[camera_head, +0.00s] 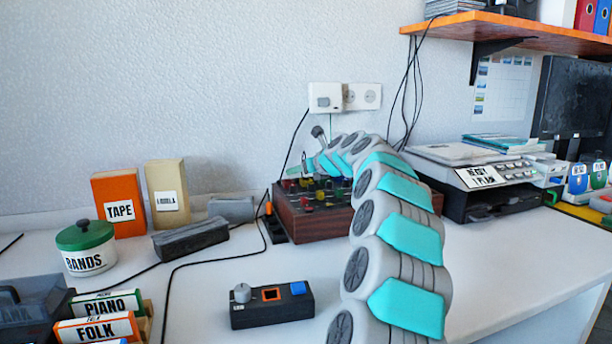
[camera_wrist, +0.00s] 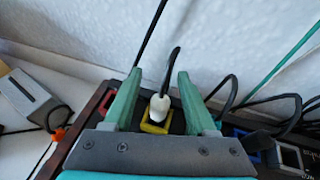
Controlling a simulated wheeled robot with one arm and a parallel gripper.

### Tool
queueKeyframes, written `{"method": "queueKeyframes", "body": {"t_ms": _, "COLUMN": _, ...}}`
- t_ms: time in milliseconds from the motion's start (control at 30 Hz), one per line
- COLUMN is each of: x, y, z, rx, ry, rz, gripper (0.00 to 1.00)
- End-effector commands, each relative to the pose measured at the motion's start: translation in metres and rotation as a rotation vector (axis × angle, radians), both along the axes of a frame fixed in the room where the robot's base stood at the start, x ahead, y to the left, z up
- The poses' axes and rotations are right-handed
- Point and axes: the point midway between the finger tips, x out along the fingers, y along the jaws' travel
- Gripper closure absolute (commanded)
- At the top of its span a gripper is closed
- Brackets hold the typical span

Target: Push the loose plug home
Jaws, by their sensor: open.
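A white plug (camera_wrist: 158,108) with a black cable stands at a yellow-framed socket (camera_wrist: 154,127) in the wrist view. How deep it sits cannot be told. The socket is on top of a dark wooden box (camera_head: 312,222), which stands against the wall in the head view. My gripper (camera_wrist: 159,78) is open, with one green finger on each side of the plug and a gap on both sides. In the head view my gripper (camera_head: 305,166) is over the box's back left part, and the plug cannot be made out there.
A red-framed socket (camera_wrist: 108,101) is left of the yellow one, and a blue one (camera_wrist: 250,141) is to the right. Several loose cables run behind. A black control box (camera_head: 271,304) is in front, and a grey block (camera_head: 191,238) lies to the left. A printer (camera_head: 480,190) stands right.

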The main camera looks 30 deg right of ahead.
Motion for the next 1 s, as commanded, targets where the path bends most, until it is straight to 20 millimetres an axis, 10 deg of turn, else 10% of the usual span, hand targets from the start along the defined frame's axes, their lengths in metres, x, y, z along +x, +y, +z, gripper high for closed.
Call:
{"method": "queueKeyframes", "body": {"t_ms": 200, "x": 0.0001, "y": -0.0003, "z": 0.0009, "rx": 0.0, "ry": -0.002, "rz": -0.001, "gripper": 0.45}}
{"method": "queueKeyframes", "body": {"t_ms": 700, "x": -0.0001, "y": -0.0003, "z": 0.0012, "rx": 0.0, "ry": -0.002, "rz": -0.001, "gripper": 1.0}}
{"method": "queueKeyframes", "body": {"t_ms": 1000, "x": -0.0001, "y": -0.0003, "z": 0.0015, "rx": 0.0, "ry": -0.002, "rz": -0.001, "gripper": 1.0}}
